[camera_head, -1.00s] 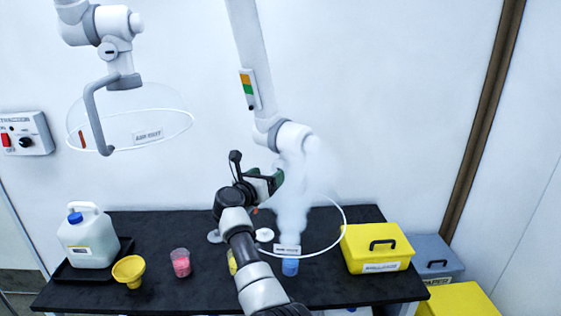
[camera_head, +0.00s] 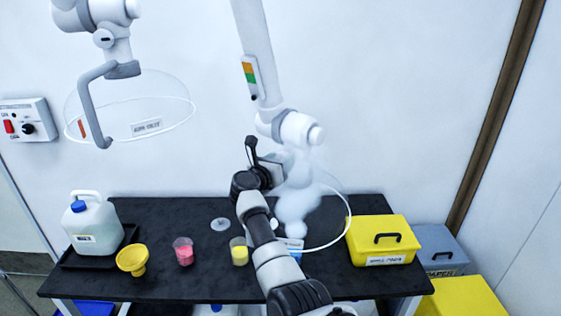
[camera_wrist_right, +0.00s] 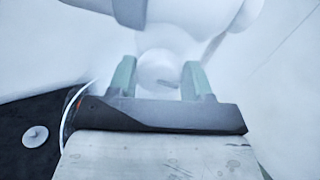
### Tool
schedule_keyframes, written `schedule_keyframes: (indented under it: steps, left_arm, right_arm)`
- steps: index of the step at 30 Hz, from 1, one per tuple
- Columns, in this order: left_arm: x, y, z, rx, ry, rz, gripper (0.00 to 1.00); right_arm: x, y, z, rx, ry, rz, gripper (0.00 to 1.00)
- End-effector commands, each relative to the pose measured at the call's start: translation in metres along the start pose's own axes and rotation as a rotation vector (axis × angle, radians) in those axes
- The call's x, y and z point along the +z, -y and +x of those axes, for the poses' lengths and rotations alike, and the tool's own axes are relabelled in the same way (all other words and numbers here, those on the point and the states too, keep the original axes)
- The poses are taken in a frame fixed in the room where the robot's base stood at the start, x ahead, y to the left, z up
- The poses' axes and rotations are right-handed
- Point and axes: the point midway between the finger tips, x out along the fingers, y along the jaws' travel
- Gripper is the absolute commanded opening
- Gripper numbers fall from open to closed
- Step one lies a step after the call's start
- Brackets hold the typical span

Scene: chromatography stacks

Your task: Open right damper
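The right extraction arm (camera_head: 298,127) hangs over the table with a clear hood, whose white rim (camera_head: 346,225) shows. White vapour clouds the hood, and I cannot make out the damper clearly. My right gripper (camera_head: 282,163) is at the hood's upper left, just below the arm's white joint. In the right wrist view, the two green fingers of my right gripper (camera_wrist_right: 160,80) stand apart, with a pale rounded part between or behind them. I cannot tell whether they touch it. A small red mark (camera_wrist_right: 80,103) shows at the left. My left gripper is out of view.
The left extraction arm's hood (camera_head: 130,110) hangs at the left. The black table (camera_head: 180,212) holds a white jug (camera_head: 92,228), a yellow funnel (camera_head: 131,259), a pink beaker (camera_head: 184,251), a yellow beaker (camera_head: 239,251), a blue beaker (camera_head: 293,246) and a yellow box (camera_head: 383,235).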

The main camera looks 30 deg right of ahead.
Motion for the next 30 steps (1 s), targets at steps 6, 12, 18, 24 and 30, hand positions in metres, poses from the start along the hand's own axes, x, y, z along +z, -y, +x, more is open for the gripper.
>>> schedule_keyframes:
  steps: [6,12,18,24,30]
  left_arm:
    - [-0.001,-0.002,0.0,0.003,-0.002,-0.002,0.43]
    - [-0.004,-0.005,-0.001,0.006,-0.006,-0.003,0.43]
    - [-0.005,-0.005,-0.002,0.006,-0.008,-0.003,0.43]
    - [-0.006,-0.005,-0.005,0.006,-0.009,-0.003,0.43]
    - [-0.006,-0.004,-0.011,0.006,-0.009,-0.003,0.43]
  right_arm:
    - [0.0,0.0,0.0,0.001,-0.002,-0.01,0.26]
    - [0.0,0.0,0.0,0.001,-0.01,-0.072,0.26]
    - [0.001,-0.001,0.0,0.003,-0.027,-0.207,0.26]
    - [0.001,-0.001,0.0,0.007,-0.051,-0.391,0.26]
    - [0.002,-0.001,0.001,0.009,-0.074,-0.579,0.26]
